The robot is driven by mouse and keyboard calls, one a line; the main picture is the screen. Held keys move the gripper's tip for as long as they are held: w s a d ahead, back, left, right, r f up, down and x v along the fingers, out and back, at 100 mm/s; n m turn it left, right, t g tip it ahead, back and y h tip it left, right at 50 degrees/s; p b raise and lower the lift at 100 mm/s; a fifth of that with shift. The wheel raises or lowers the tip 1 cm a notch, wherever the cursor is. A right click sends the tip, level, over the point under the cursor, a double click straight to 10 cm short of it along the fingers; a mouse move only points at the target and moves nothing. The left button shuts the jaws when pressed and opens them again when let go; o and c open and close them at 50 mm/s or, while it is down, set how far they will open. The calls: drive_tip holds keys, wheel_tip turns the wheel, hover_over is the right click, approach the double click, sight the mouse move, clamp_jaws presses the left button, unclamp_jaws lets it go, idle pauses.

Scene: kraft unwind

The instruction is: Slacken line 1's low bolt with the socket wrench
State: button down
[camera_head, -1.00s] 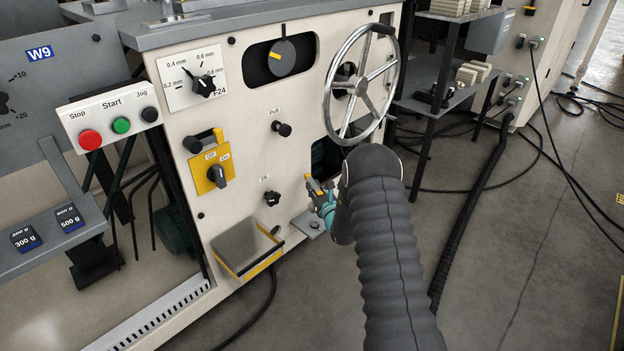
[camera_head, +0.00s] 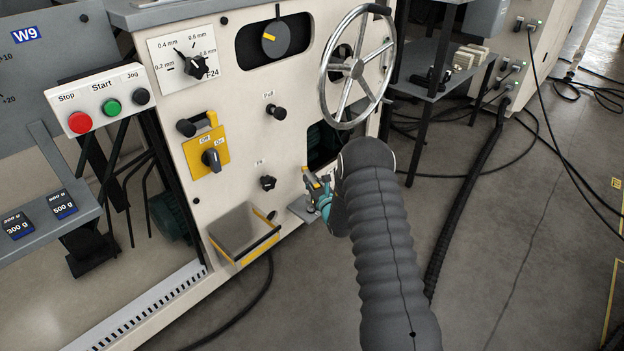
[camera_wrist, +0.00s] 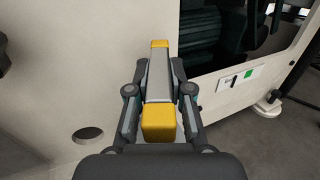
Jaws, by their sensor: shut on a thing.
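The socket wrench (camera_wrist: 159,75) shows in the wrist view as a grey bar with yellow ends. My gripper (camera_wrist: 158,90) is shut on it, one finger on each side. In the head view my gripper (camera_head: 323,194) is low at the cream machine's front, below the handwheel, with a yellow part of the wrench (camera_head: 311,180) showing at its left.
The spoked handwheel (camera_head: 357,66) stands out above my gripper. A dark opening (camera_head: 322,142) lies behind my forearm. A yellow-edged tray (camera_head: 243,233) juts out to the left. Open floor (camera_head: 480,260) lies to the right, with cables.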

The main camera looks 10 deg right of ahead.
drive_tip(key=shift+f, duration=0.55)
drive_tip(key=shift+s+d+b, duration=0.1)
drive_tip(key=shift+s+b, duration=0.1)
drive_tip(key=shift+b, duration=0.1)
drive_tip(key=shift+f+b, duration=0.85)
drive_tip(key=shift+b, duration=0.95)
idle(2.9)
idle(0.4)
drive_tip(key=shift+d+f+n+y+b, duration=0.15)
drive_tip(key=shift+n+y+b, duration=0.35)
drive_tip(key=shift+y+b, duration=0.2)
drive_tip(key=shift+n+g+y, duration=0.5)
drive_tip(key=shift+n+y, duration=0.1)
drive_tip(key=shift+y, duration=0.3)
drive_tip(key=shift+y+b, duration=0.3)
drive_tip(key=shift+b, duration=0.1)
